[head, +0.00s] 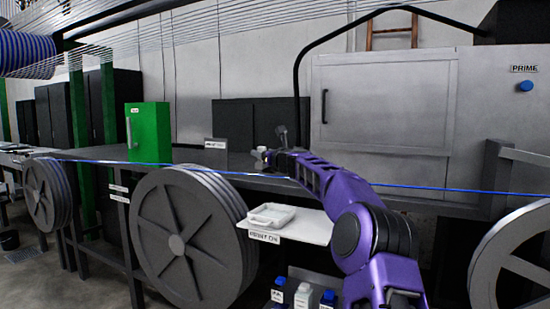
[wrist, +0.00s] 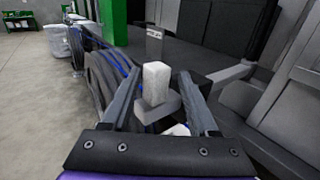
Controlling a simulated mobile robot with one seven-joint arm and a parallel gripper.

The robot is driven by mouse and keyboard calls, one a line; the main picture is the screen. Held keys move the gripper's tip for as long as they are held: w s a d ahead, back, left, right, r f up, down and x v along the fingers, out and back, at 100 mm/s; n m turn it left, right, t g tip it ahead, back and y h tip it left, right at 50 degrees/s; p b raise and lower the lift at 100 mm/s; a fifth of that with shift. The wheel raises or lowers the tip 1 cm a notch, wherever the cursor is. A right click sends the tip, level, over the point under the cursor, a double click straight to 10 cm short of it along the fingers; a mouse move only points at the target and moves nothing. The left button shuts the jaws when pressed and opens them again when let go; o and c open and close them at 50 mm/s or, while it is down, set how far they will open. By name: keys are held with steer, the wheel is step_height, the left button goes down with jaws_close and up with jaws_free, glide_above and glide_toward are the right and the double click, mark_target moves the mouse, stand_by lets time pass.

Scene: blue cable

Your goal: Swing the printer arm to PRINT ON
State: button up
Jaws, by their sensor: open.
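In the wrist view a pale, upright block (wrist: 156,82) stands on a grey base (wrist: 158,108), between my gripper's fingers and beyond or level with them. It may be part of the printer arm; I cannot tell. My gripper (wrist: 156,90) is open, one finger on each side of the block, with no clear contact. In the head view my gripper (head: 268,157) is small, at the far end of my purple arm, beside the dark bench. A "PRINT ON" label (head: 264,237) is on the front of a white shelf (head: 315,229) below. The printer arm's pivot is not clearly visible.
A blue cable (head: 450,189) runs across the scene near my arm. A large grey wheel (head: 190,240) stands at left. A white tray (head: 271,216) sits on the shelf, with several bottles below. A green cabinet (head: 148,132) and grey machine (head: 385,120) stand behind.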

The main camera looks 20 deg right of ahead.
steer(key=s+d, duration=0.3)
steer(key=s, duration=1.3)
steer(key=shift+s+b, duration=0.4)
steer(key=shift+b, duration=0.05)
stand_by(0.5)
